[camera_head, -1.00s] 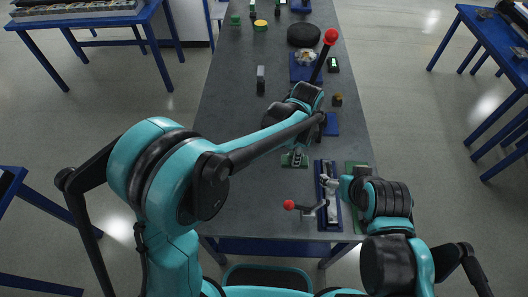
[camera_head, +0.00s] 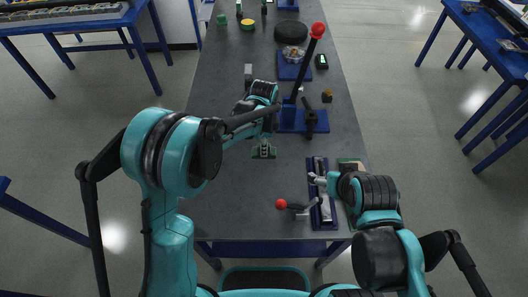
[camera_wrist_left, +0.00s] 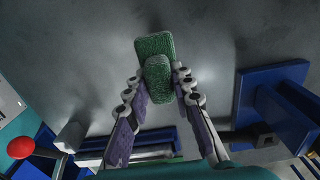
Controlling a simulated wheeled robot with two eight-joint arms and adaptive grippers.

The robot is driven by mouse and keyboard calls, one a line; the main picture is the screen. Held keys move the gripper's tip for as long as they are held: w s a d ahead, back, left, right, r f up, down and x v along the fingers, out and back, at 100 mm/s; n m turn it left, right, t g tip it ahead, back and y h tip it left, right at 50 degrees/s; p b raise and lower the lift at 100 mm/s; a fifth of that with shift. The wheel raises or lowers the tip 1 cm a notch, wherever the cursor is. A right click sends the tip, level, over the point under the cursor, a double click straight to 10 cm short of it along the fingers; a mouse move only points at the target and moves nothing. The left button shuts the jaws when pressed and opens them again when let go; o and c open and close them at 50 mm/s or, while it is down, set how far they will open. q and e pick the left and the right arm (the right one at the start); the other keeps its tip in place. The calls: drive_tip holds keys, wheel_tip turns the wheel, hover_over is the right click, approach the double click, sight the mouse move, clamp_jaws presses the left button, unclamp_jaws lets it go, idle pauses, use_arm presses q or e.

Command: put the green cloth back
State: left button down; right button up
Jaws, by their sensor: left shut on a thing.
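The green cloth (camera_head: 263,153) is at my left gripper (camera_head: 263,141), over the bare grey table left of the blue lever press. In the left wrist view the cloth (camera_wrist_left: 153,45) shows as two stacked green parts, the nearer one between the fingertips of my left gripper (camera_wrist_left: 159,80). The gripper is shut on it. I cannot tell whether the cloth touches the table. My right gripper (camera_head: 318,180) is at the blue-framed roller tester (camera_head: 317,212) near the front edge; its fingers are too small to read.
The lever press (camera_head: 291,119) with a red-knobbed handle stands right of the left gripper. A small red-knobbed lever (camera_head: 282,204) sticks out left from the tester. A grey block (camera_head: 248,72) and a black round item (camera_head: 291,33) stand farther back. The table's left front is clear.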

use_arm(q)
wheel_tip(320, 180, down, 3)
drive_tip(key=shift+b, duration=0.4)
drive_tip(key=c, duration=1.3)
unclamp_jaws()
drive_tip(key=shift+f, duration=0.1)
drive_tip(key=shift+r, duration=0.2)
wheel_tip(320, 180, up, 11)
drive_tip(key=p, duration=0.3)
drive_tip(key=shift+f, duration=0.1)
drive_tip(key=shift+r, duration=0.65)
